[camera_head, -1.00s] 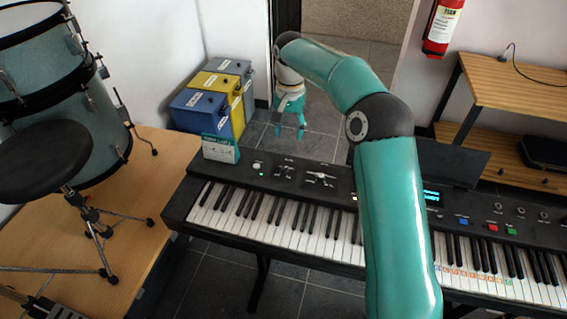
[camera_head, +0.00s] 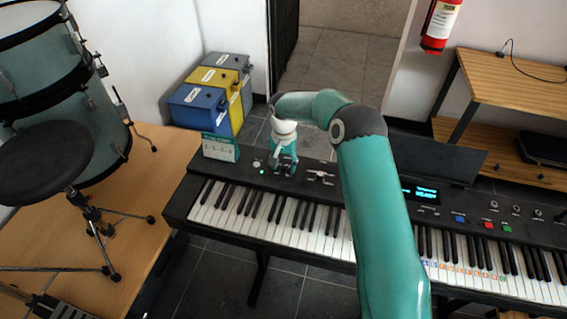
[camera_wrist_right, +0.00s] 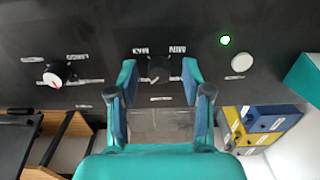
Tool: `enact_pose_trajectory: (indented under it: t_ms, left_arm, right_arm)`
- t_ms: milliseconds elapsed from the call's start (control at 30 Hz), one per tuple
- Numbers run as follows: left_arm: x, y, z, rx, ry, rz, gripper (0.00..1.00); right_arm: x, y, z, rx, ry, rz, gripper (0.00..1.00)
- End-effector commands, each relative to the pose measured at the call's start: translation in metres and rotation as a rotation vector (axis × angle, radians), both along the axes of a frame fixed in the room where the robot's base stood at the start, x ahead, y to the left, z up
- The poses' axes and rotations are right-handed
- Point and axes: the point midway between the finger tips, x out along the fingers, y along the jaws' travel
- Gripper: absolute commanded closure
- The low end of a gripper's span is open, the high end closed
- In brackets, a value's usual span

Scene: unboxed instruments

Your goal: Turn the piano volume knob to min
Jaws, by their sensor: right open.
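The black volume knob (camera_wrist_right: 158,70) is on the piano's dark panel, with upside-down MAX and MIN labels beside it in the right wrist view. My right gripper (camera_wrist_right: 160,84) is open, with one fingertip on each side of the knob; contact cannot be told. In the head view my right gripper (camera_head: 283,164) points down over the left part of the piano (camera_head: 340,188) panel and hides the knob. My left gripper is out of view.
Blue, yellow and grey boxes (camera_head: 200,104) stand behind.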

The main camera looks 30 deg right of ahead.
Motion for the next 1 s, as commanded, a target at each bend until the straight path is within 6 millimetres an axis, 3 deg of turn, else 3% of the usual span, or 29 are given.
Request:
enact_pose_trajectory:
  t_ms: [167,433,1000]
  left_arm:
    - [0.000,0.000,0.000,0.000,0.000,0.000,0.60]
    - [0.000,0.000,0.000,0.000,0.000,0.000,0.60]
    - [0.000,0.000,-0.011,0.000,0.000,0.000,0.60]
  right_arm:
    - [0.000,0.000,0.000,0.000,0.000,-0.001,0.54]
    - [-0.001,-0.001,0.000,0.000,0.000,-0.002,0.99]
    - [0.000,-0.001,-0.002,0.001,-0.002,0.113,1.00]
